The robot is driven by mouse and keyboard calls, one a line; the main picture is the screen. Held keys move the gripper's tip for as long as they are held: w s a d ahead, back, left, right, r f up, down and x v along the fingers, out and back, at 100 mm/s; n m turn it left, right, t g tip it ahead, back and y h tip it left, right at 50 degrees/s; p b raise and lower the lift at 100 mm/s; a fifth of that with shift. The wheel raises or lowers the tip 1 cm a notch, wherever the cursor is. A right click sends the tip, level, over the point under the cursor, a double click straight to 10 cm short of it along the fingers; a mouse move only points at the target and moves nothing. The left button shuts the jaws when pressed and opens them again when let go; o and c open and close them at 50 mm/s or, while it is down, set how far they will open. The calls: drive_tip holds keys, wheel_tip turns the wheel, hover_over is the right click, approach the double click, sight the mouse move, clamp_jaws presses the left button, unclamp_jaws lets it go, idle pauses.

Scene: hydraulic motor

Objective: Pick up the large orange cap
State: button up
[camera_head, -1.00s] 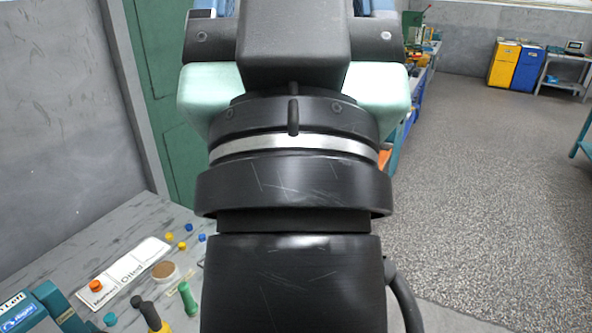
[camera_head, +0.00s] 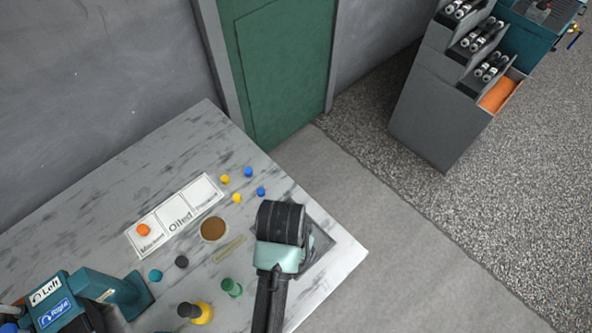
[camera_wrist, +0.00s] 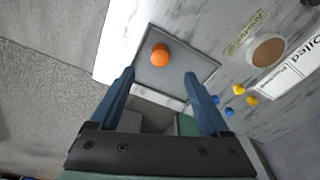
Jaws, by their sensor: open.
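In the wrist view, an orange cap (camera_wrist: 160,55) sits on a dark grey square mat (camera_wrist: 190,62) near the table's corner. My gripper (camera_wrist: 159,76) is open, with its two blue fingers apart and nothing between them. In the head view my wrist covers this cap, and only part of the mat (camera_head: 326,253) shows. Another orange cap (camera_head: 143,230) lies on the left field of a white labelled sheet (camera_head: 206,192).
Yellow and blue caps (camera_head: 248,172) lie beside the sheet, near a brown disc (camera_head: 213,229). The table's right edge (camera_head: 350,262) is close to the mat.

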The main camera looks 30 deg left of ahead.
wheel_tip(320, 180, down, 4)
drive_tip(key=shift+w+d+f, duration=0.1)
drive_tip(key=shift+w+f, duration=0.25)
drive_tip(key=shift+f, duration=0.7)
drive_tip(key=shift+w+f, duration=0.25)
drive_tip(key=shift+f, duration=0.75)
drive_tip(key=shift+w+f, duration=0.25)
drive_tip(key=shift+f, duration=0.7)
clamp_jaws()
drive_tip(key=shift+r, duration=0.15)
